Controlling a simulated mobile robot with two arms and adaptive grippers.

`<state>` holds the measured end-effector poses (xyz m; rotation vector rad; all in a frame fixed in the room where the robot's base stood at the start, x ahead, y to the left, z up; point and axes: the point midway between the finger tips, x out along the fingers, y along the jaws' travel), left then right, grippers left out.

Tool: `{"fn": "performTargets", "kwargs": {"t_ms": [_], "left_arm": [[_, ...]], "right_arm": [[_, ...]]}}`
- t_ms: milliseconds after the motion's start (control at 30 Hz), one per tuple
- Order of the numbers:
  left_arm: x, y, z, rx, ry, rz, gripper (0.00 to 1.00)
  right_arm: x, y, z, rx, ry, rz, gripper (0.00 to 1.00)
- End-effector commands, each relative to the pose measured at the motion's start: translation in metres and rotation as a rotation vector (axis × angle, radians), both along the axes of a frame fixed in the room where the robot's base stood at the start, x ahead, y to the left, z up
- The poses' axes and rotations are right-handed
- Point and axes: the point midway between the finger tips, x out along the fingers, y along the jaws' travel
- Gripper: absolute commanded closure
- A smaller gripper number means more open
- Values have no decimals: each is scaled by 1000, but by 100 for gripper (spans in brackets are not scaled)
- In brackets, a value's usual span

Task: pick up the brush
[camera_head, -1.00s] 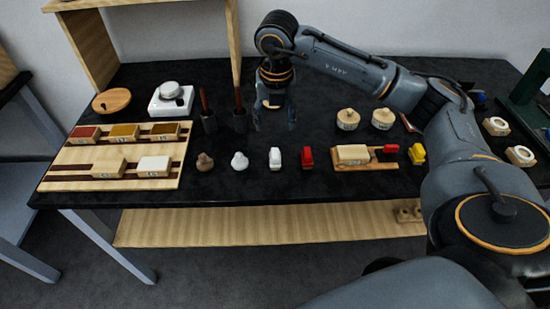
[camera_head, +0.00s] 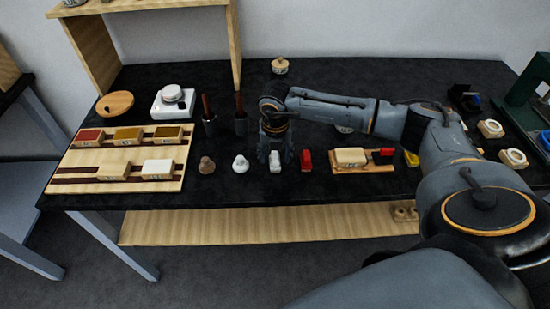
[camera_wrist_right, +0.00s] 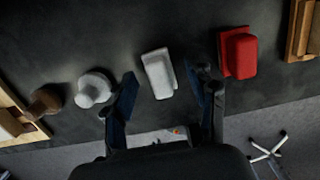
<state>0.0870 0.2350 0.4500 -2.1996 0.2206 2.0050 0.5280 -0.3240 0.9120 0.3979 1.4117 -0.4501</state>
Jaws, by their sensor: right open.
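My right gripper (camera_head: 276,158) is open, pointing down over the front row of small objects. In the right wrist view its fingers (camera_wrist_right: 160,82) are apart on either side of a small white block-shaped piece (camera_wrist_right: 158,73), which also shows in the head view (camera_head: 275,162). I cannot tell whether the fingers touch it, or whether it is a brush. A similar red piece (camera_head: 306,160) stands just right of the gripper. Two slim brown-handled tools, perhaps brushes, stand upright in dark holders (camera_head: 209,124) (camera_head: 240,124) to the gripper's left. My left gripper is out of view.
A brown knob (camera_head: 207,165) and a white knob (camera_head: 240,163) stand left of the gripper. A wooden tray (camera_head: 378,168) with blocks lies right. A wooden rack (camera_head: 75,173) with several blocks lies at left. The dark table's front edge is close.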

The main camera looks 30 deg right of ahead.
Motion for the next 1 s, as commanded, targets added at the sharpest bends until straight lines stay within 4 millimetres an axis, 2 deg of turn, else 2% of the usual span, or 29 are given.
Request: {"fn": "performTargets", "kwargs": {"t_ms": [267, 500, 567, 867, 1000], "left_arm": [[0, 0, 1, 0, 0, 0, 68], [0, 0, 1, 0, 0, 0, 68], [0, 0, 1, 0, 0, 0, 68], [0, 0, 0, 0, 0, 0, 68], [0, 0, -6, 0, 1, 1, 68]], "right_arm": [[1, 0, -5, 0, -1, 0, 43], [1, 0, -5, 0, -1, 0, 90], [1, 0, -5, 0, -1, 0, 100], [1, 0, -4, 1, -2, 0, 100], [1, 0, 3, 0, -4, 0, 100]]}}
